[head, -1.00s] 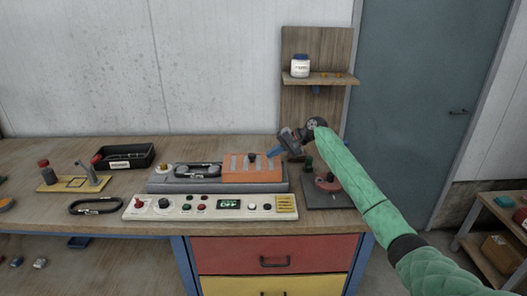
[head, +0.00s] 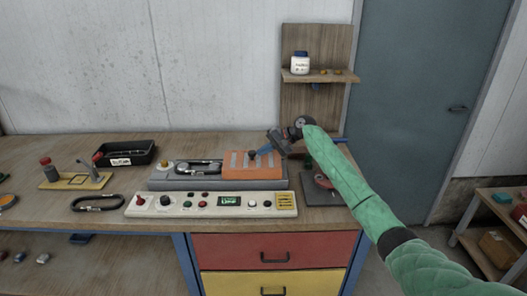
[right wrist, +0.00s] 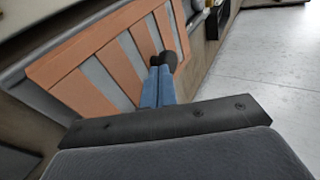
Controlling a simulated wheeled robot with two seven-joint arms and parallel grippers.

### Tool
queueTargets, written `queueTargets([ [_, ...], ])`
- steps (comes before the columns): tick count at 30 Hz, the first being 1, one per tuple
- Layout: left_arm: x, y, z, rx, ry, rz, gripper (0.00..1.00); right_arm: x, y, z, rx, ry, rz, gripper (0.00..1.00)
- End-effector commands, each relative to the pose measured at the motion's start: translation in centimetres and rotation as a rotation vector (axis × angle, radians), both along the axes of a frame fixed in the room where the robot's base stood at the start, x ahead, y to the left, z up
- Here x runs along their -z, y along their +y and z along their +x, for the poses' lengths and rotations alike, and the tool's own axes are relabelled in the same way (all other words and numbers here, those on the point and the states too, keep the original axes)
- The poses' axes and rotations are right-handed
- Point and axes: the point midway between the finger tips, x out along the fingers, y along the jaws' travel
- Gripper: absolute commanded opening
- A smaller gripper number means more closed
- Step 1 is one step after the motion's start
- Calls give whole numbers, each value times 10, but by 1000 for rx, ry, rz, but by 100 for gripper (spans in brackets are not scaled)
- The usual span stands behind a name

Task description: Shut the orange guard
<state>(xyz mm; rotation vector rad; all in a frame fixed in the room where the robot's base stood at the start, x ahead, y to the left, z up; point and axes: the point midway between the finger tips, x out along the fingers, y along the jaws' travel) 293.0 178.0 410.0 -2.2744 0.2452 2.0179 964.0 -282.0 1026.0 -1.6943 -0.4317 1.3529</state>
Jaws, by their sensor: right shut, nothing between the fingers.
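The orange guard (head: 240,172) is a slotted cover on the right part of a grey base unit (head: 172,183). A black knob (head: 252,155) stands up from it. My left gripper is not in view.
A white control panel (head: 172,206) with buttons and a small green screen lies in front of the base. A black bin (head: 125,154) and a yellow fixture (head: 73,181) stand left.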

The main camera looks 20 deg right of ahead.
Motion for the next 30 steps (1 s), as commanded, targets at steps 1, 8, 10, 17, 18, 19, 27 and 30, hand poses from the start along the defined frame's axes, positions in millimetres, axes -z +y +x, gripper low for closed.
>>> queueTargets([
  [1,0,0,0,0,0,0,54,-1,3,1,-1,-1,1,0],
  [8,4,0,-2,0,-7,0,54,-2,38,10,-3,-2,3,0],
  [10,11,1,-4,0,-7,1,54,-2,56,15,-3,0,3,0],
  [17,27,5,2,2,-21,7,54,-2,122,34,-4,-1,3,0],
  [18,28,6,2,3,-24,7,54,-2,133,37,-4,0,3,0],
  [19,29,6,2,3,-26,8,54,-2,141,40,-4,0,3,0],
  [27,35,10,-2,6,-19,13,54,0,196,56,-2,-1,2,0],
  [30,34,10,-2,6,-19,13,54,0,207,59,-1,0,0,0],
])
